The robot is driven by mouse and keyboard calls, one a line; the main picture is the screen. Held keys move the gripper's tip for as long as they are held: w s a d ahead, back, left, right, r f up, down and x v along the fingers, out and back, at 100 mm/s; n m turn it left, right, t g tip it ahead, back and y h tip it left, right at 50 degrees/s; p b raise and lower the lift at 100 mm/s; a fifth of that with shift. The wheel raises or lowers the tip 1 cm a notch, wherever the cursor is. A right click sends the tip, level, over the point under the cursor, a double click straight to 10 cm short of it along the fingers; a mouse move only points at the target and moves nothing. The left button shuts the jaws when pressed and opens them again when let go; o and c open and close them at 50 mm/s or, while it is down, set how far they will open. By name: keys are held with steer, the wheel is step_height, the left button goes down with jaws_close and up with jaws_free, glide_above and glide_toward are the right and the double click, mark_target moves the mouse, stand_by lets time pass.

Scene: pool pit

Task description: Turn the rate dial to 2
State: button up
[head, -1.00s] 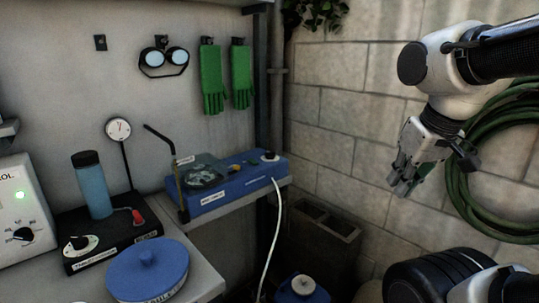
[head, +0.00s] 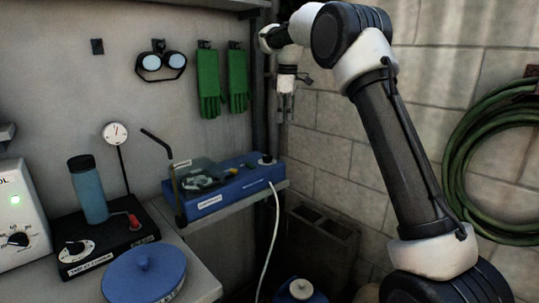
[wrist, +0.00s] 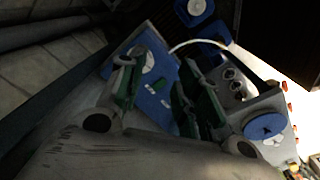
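A blue unit (head: 228,188) with a clear cover on its left part sits on the shelf. A round pale knob (head: 266,160) with a dark base is at its right end. No label is readable enough to tell which is the rate dial. My gripper (head: 287,110) points down above and behind the blue unit's right end, apart from it. In the wrist view my gripper (wrist: 160,92) is open and empty, its fingers above the blue unit (wrist: 153,98).
A white control panel (head: 18,215) with another dial stands at far left. A white hose (head: 272,235) hangs from the blue unit. Green gloves (head: 208,80) hang on the wall near my gripper.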

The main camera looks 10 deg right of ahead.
mark_target(269, 156)
steer(key=w+a+f+n, duration=0.1)
steer(key=w+f, duration=0.1)
steer(key=f, duration=0.1)
steer(key=w+a+f+n, duration=0.1)
steer(key=w+f, duration=0.2)
steer(key=w+a+f+n, duration=0.1)
steer(key=w+f, duration=0.1)
steer(key=f, duration=0.1)
steer(key=shift+w+a+g, duration=0.15)
steer(key=shift+a+g, duration=0.25)
steer(key=shift+w+f, duration=0.1)
steer(key=shift+f, duration=0.2)
step_height(269, 156, down, 8)
steer(key=shift+a+r, duration=0.1)
steer(key=shift+r, duration=0.15)
jaws_close()
